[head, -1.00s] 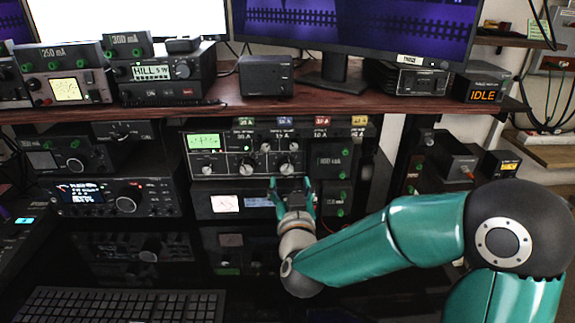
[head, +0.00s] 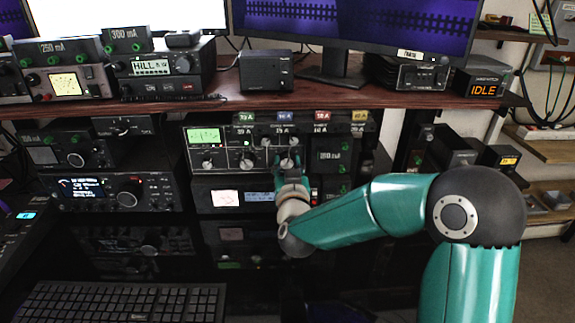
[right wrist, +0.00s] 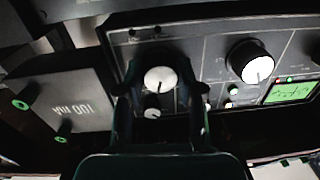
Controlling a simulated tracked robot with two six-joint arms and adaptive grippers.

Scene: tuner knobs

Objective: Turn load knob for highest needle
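The tuner (head: 221,154) is a black-faced box with a lit green meter (head: 204,136) on the shelf below the desk top. The meter also shows at the right of the right wrist view (right wrist: 289,92). My right gripper (head: 288,165) is at the tuner's right large knob. In the right wrist view its two dark fingers (right wrist: 163,88) stand on either side of this white-faced knob (right wrist: 159,78), with gaps visible at both sides. Another large knob (right wrist: 251,60) is beside it. I cannot read which is the load knob. My left gripper is out of view.
A unit with a white dial and blue display (head: 225,198) sits right under the tuner. A panel with green terminals (head: 333,155) adjoins it on the right. The desk top (head: 300,98) overhangs above. A keyboard (head: 120,303) lies in front at the left.

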